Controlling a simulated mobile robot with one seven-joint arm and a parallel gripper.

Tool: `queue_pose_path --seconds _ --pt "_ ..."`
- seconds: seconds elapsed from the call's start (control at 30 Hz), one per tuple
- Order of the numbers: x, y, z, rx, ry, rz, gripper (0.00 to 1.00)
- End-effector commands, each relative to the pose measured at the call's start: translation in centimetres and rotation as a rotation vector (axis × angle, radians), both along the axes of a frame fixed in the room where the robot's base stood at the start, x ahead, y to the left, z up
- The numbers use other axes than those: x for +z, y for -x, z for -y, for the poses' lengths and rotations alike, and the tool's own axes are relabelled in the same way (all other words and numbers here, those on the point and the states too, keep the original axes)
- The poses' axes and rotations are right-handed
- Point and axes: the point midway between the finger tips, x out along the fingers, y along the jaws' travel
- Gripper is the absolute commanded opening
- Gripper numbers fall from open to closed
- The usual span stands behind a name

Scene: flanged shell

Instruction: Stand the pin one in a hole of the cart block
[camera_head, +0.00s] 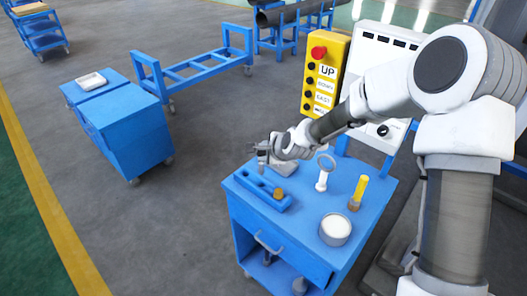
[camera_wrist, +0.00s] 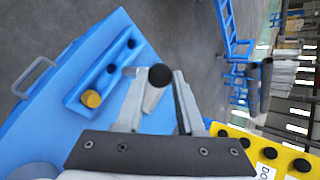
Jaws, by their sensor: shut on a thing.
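The cart block (camera_head: 262,190) is a long blue bar on the blue cart top. In the wrist view the block (camera_wrist: 88,72) shows two dark open holes and a yellow-topped peg (camera_wrist: 92,98) standing in the hole at its near end. My gripper (camera_head: 264,150) is over the back end of the block. In the wrist view my gripper (camera_wrist: 158,80) is shut on a pin with a dark round end (camera_wrist: 160,75), which I take as pin one. The pin's lower end is hidden, so I cannot tell whether it touches the block.
The cart top (camera_head: 305,218) also bears a white ring on a stand (camera_head: 323,172), a yellow-topped upright piece (camera_head: 358,192) and a round pot with white contents (camera_head: 335,229). A yellow button panel (camera_head: 324,75) stands behind. A second blue cart (camera_head: 128,125) is at the left, with open floor between.

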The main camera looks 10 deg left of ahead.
Motion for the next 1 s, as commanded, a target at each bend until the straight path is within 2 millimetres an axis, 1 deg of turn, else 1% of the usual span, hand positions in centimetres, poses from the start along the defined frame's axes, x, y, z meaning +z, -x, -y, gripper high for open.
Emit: queue_pose_path --seconds 0.03,0.2,0.4,1.0 --pt "-0.9 0.0 0.0 0.0 0.0 0.001 0.0" --pt "-2.7 0.0 0.0 -0.001 -0.001 -0.001 0.0" --pt "-4.0 0.0 0.0 -0.001 -0.001 0.0 0.0" --pt "-4.1 0.0 0.0 0.0 0.0 0.001 0.0"
